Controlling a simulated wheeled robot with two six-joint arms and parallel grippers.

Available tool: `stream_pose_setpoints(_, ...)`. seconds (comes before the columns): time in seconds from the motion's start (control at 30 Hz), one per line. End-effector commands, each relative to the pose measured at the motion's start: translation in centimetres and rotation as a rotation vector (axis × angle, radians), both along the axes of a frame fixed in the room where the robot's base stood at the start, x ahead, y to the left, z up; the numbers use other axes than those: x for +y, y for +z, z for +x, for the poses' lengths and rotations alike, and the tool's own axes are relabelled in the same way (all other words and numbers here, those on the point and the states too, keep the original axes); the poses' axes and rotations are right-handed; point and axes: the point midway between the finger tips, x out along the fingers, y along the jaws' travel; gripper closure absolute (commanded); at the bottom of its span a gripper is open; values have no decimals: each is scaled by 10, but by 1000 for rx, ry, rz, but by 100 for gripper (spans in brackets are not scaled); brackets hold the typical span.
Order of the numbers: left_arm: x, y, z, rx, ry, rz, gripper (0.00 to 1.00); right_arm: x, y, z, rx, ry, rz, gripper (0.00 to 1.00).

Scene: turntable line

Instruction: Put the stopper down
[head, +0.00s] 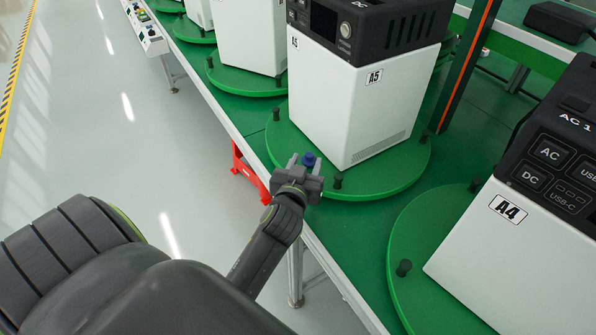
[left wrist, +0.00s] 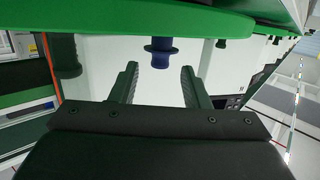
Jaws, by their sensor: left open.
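The blue stopper (head: 309,158) stands at the near rim of the green turntable (head: 375,185) that carries the white unit A5 (head: 345,105). My left gripper (head: 305,164) is open at that rim, with a finger on each side of the stopper. In the left wrist view the blue stopper (left wrist: 160,52), flanged and seen inverted, meets the green rim (left wrist: 110,22). It lies in line with the gap between my open fingertips (left wrist: 160,68), with clear space on both sides. My right gripper is not in view.
Dark stoppers stand around the turntable, one just right of my gripper (head: 338,181) and one at its left (head: 276,114). Unit A4 (head: 500,245) stands on a nearer turntable (head: 410,225). An orange-edged post (head: 466,70) rises behind. The floor at left is clear.

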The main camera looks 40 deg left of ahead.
Motion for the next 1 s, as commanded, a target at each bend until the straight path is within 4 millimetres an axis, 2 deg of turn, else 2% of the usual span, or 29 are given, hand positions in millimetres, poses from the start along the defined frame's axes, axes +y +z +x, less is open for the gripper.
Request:
stream_pose_setpoints(0.03,-4,3,-11,3,2,-6,58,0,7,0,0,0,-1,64)
stream_pose_setpoints(0.2,-15,8,-41,4,2,-4,58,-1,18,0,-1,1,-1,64)
stream_pose_setpoints(0.4,-25,12,-66,2,1,-3,58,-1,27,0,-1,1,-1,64)
stream_pose_setpoints(0.63,-29,13,-78,1,2,-1,58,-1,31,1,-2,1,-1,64)
stream_pose_setpoints(1.0,-29,13,-79,-1,1,0,58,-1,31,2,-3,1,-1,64)
